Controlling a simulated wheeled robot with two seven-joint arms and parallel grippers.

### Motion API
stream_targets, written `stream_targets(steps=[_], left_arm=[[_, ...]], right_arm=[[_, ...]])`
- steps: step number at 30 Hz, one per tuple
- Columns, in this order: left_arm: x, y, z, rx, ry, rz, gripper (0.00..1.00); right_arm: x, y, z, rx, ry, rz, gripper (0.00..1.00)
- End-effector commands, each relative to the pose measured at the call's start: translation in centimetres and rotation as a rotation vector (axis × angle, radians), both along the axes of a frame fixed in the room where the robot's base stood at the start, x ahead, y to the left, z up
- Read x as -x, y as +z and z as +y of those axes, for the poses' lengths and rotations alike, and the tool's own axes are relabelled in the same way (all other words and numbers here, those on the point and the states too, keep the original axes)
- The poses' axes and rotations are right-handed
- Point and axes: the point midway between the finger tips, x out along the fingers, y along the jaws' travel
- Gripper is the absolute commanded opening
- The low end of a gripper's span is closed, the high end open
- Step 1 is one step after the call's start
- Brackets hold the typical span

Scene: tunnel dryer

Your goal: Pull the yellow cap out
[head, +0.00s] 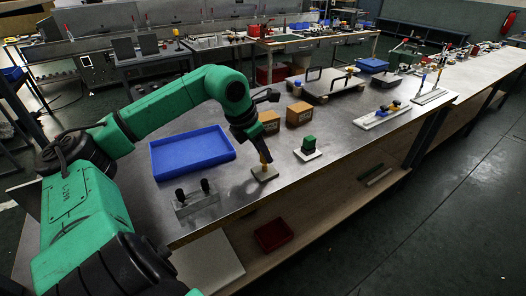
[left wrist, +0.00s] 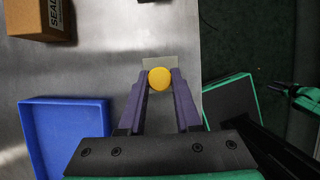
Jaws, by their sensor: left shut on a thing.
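The yellow cap (left wrist: 159,78) shows as a round yellow disc between my left fingertips in the left wrist view. In the head view it is a small yellow piece (head: 265,157) just above a pale, flat base block (head: 265,174) on the metal bench. My left gripper (head: 262,154) comes down on it from above, and its two purple fingers (left wrist: 159,82) are shut on the cap. The base block (left wrist: 160,62) shows partly behind the cap. Whether the cap is still seated in it cannot be told.
A blue tray (head: 190,153) lies left of the cap. A clear block with two black knobs (head: 196,201) stands in front. A green piece on a white base (head: 308,149) and cardboard boxes (head: 299,114) are close behind and to the right. The bench's front edge is near.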

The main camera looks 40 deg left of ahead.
Motion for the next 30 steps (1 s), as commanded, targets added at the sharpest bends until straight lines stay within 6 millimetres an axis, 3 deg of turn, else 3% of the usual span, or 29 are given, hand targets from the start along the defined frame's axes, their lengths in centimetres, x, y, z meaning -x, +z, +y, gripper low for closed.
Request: stream_targets(steps=[5,15,30], left_arm=[[0.0,0.5,0.0,-0.001,0.000,0.000,0.00],[0.0,4.0,0.0,-0.001,0.000,0.000,0.00],[0.0,3.8,0.0,0.000,0.000,0.000,0.00]], right_arm=[[0.0,0.5,0.0,0.000,0.000,0.000,0.50],[0.0,3.6,0.0,0.000,0.000,0.000,0.50],[0.0,3.4,-0.1,0.001,-0.001,0.000,0.50]])
